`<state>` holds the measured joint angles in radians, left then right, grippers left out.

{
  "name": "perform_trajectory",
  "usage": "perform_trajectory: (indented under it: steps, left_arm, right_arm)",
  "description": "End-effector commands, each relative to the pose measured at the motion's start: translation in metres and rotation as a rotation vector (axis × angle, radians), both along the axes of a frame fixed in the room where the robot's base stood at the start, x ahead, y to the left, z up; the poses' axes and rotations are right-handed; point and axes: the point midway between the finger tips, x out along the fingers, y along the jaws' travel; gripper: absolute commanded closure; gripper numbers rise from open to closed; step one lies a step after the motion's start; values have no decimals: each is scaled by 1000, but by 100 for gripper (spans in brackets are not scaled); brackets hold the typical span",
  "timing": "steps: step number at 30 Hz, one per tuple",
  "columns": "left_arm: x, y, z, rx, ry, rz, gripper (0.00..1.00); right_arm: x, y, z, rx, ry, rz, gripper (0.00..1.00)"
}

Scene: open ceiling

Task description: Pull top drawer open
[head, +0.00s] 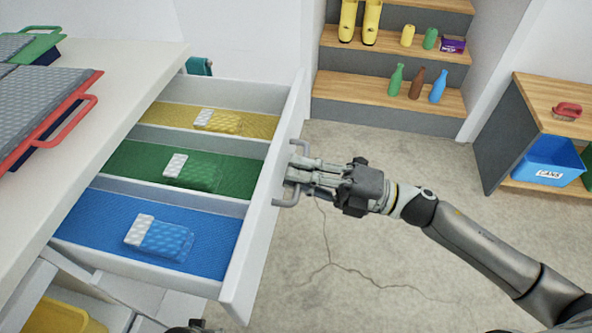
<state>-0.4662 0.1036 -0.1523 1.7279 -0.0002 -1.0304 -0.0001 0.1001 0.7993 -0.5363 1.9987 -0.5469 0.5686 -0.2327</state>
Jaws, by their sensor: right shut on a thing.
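The top drawer (245,210) is white and stands pulled out from under the white counter on the left. It has yellow, green and blue lined compartments, each with a small packet lying in it. The drawer's grey handle (287,196) is on the outer side of its front panel. My right gripper (297,177) is at the handle, its fingers shut on it, with the arm coming in from the lower right. At the bottom edge a small dark part (185,328) shows, probably of my left arm; its jaws cannot be made out.
The white counter (130,75) carries grey trays with red and green handles (60,118). Steps with bottles and yellow boots (388,92) stand at the back. A shelf with a blue bin (548,162) is at right. The concrete floor (370,260) between is clear.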

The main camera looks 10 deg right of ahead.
Motion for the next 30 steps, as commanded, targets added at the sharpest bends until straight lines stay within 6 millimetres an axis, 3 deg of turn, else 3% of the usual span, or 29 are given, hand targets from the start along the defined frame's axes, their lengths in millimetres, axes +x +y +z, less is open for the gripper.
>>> perform_trajectory:
  steps: [5,6,10,23,30]
  left_arm:
    - [0,0,0,0,0,0,50]
    - [0,0,0,0,0,0,50]
    - [0,0,0,0,0,0,50]
    - [-1,0,-1,0,2,0,50]
    - [-1,0,0,0,1,0,50]
  right_arm:
    - [0,0,-1,-2,1,0,100]
    - [0,0,-1,-2,1,0,85]
    - [0,0,-1,-2,1,-1,69]
    - [0,0,0,-1,0,0,68]
    - [-7,-20,-6,-4,5,-1,68]
